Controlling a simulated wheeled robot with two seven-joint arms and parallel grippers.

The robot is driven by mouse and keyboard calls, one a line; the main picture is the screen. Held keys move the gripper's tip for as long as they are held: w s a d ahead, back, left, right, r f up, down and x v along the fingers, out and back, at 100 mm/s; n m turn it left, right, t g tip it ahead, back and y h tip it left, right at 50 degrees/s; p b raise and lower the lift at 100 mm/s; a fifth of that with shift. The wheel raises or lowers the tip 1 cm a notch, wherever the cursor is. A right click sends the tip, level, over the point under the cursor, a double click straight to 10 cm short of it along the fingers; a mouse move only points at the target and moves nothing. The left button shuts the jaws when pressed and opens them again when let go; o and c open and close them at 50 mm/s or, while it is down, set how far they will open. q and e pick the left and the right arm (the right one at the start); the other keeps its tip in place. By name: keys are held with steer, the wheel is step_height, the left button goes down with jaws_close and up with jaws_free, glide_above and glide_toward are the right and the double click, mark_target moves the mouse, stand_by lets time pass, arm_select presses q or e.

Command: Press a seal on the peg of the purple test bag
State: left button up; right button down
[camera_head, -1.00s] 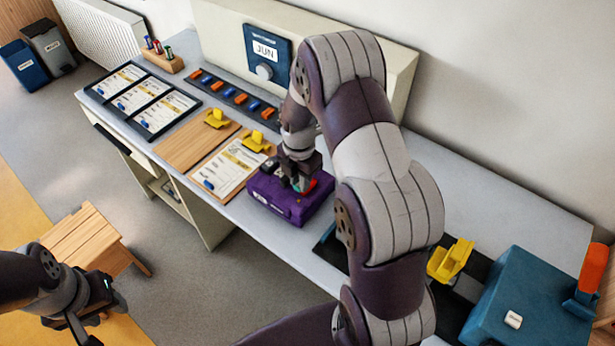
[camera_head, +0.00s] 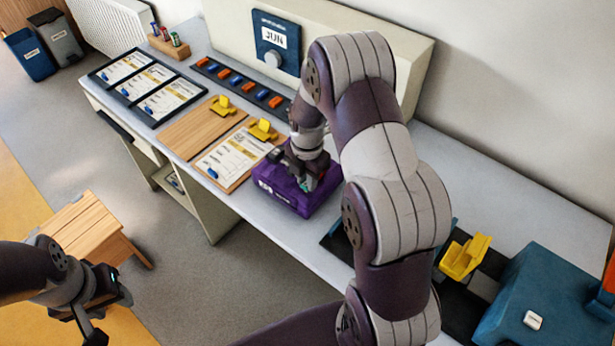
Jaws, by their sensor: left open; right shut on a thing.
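The purple test bag (camera_head: 272,198) lies on the bench, right of the clipboards, with a pale label on its front. My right gripper (camera_head: 308,184) is over the right part of the bag's top, pointing down, at or very close to it. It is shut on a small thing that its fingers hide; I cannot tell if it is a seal. The bag's peg is hidden too. Several orange and blue seals (camera_head: 248,88) sit in a dark rack behind the clipboards. My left gripper (camera_head: 108,312) is open and empty, low at the left, away from the bench.
A wooden clipboard (camera_head: 205,128) and one with a form (camera_head: 226,160) lie left of the bag. A dial panel reading JUN (camera_head: 276,40) stands behind. A yellow holder (camera_head: 465,257) and a teal box (camera_head: 548,300) are at the right. A wooden stool (camera_head: 80,225) stands on the floor.

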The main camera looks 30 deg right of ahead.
steer(key=shift+s+a+f, duration=0.1)
steer(key=shift+s+f, duration=0.25)
steer(key=shift+f, duration=0.05)
steer(key=shift+s+a+f, duration=0.1)
steer(key=shift+s+f, duration=0.35)
steer(key=shift+f, duration=0.1)
stand_by(0.8)
steer(key=c, duration=0.9)
jaws_free()
steer(key=shift+w+f, duration=0.1)
steer(key=shift+w, duration=0.6)
steer(key=shift+s+r, duration=0.1)
steer(key=shift+r, duration=0.15)
step_height(320, 180, up, 13)
steer(key=b, duration=0.1)
steer(key=shift+f, duration=0.2)
